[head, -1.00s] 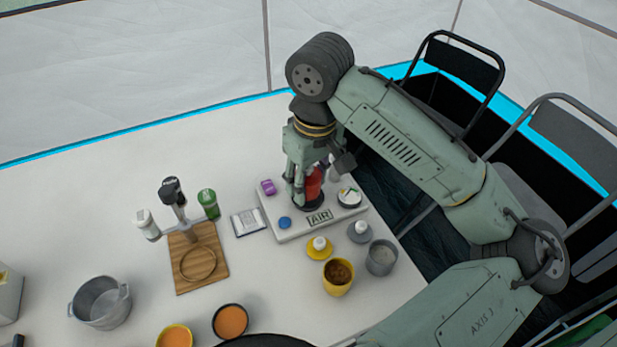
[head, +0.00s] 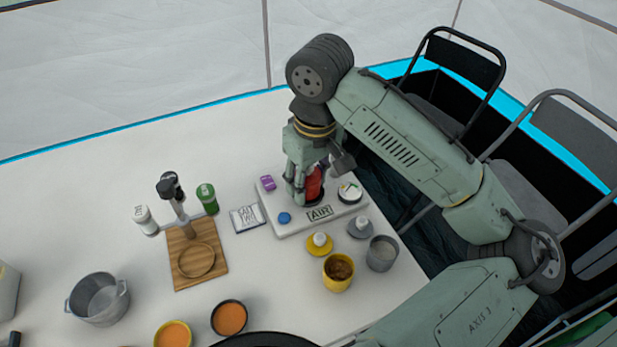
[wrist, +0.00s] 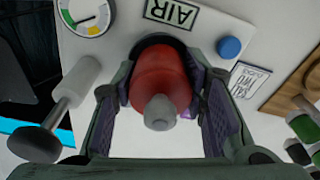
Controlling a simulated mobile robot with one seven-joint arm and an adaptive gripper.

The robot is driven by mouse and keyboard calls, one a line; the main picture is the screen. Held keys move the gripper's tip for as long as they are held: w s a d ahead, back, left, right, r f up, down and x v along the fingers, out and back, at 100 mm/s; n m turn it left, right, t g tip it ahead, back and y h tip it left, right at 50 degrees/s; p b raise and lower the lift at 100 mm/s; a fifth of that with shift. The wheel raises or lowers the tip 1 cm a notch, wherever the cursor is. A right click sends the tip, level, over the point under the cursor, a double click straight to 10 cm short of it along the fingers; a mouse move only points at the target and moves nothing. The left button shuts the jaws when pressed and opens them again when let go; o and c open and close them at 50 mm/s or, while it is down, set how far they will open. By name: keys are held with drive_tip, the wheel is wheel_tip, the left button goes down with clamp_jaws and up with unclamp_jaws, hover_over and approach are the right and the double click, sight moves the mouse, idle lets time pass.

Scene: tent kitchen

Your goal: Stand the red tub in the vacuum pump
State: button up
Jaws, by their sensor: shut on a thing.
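The red tub (head: 314,183) is upright, partly hidden by my fingers in the head view. In the wrist view the tub (wrist: 160,78) shows red with a grey knob on top. My gripper (head: 305,190) is shut on it, one finger on each side; the fingers also show in the wrist view (wrist: 165,95). The vacuum pump (head: 291,231) is a white base with an AIR label, a blue button, a gauge and a dark round seat. The tub's bottom is at the dark seat (wrist: 158,40); I cannot tell whether it rests fully there.
A grey-tipped white plunger (wrist: 62,108) stands beside the tub. Yellow (head: 319,246) and grey (head: 360,228) lidded pieces and two cups sit in front of the pump. A labelled card (head: 247,218) and a wooden stand (head: 197,260) are to the left.

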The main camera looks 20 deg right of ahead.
drive_tip(key=shift+r, duration=0.1)
idle(0.3)
drive_tip(key=shift+r+p, duration=0.6)
drive_tip(key=shift+p, duration=0.2)
idle(0.4)
drive_tip(key=shift+f+b, duration=0.4)
drive_tip(key=shift+f, duration=0.5)
idle(0.3)
drive_tip(key=o, duration=0.6)
drive_tip(key=shift+r, duration=0.1)
